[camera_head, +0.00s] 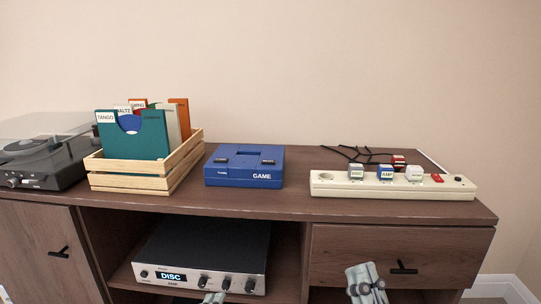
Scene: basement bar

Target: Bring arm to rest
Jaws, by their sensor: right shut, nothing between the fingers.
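My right gripper (367,283) shows at the bottom edge, right of the middle, in front of the cabinet's right drawer. It is shut and empty. Only the tip of my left gripper (213,298) shows at the bottom edge, in front of the silver amplifier (202,262). Whether it is open or shut cannot be seen. Both grippers appear below the cabinet top, and most of both arms is out of view.
The wooden cabinet top (300,207) holds a turntable (40,160), a crate (128,183) of records, a blue game console (243,167) and a power strip (335,189) with several plugs. A drawer handle (403,267) sticks out right of my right gripper.

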